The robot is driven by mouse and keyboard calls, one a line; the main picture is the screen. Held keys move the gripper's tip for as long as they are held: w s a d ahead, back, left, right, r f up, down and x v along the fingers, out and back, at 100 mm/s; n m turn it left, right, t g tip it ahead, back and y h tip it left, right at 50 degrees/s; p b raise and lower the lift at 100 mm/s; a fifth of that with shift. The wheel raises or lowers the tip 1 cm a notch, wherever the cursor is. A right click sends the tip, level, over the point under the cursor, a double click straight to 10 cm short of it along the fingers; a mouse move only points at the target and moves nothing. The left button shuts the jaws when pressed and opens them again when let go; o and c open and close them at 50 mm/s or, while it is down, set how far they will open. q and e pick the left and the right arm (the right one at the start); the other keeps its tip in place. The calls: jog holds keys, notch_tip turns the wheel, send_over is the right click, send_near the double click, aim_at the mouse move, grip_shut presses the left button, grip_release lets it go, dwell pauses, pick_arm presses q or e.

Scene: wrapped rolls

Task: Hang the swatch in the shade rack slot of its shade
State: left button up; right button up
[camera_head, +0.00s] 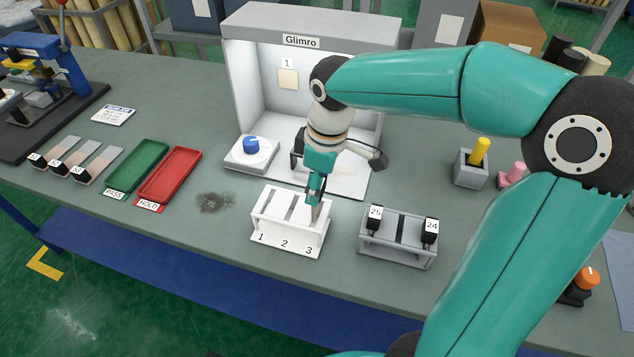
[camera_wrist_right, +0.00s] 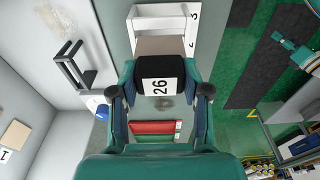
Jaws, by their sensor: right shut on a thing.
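My right gripper (camera_head: 315,193) is shut on a swatch with a black holder labelled 26 (camera_wrist_right: 158,80) and a greyish-beige card (camera_wrist_right: 162,46). It points down over the right end of the white shade rack (camera_head: 262,222), which has slots marked 1, 2 and 3. The gripper is near the slot marked 3. The rack also shows beyond the card in the right wrist view (camera_wrist_right: 165,12). The gripper hides most of the swatch in the head view, and I cannot tell whether the card has entered a slot. My left gripper does not show.
A grey rack (camera_head: 385,252) with swatches 25 and 24 stands to the right. The Glimro booth (camera_head: 237,75) behind holds a beige sample marked 1 (camera_head: 288,79). Green (camera_head: 138,165) and red (camera_head: 170,174) trays and several swatches (camera_head: 97,166) lie to the left.

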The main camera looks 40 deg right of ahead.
aim_at(317, 211)
jog(key=shift+f, duration=0.2)
jog(key=shift+f+b, duration=2.7)
jog(key=shift+f, duration=0.4)
jog(key=o, duration=1.3)
jog(key=r, duration=0.8)
jog(key=s+r, duration=0.1)
jog(key=r, duration=0.3)
jog(key=shift+s+d, duration=0.1)
jog(key=shift+d, duration=0.25)
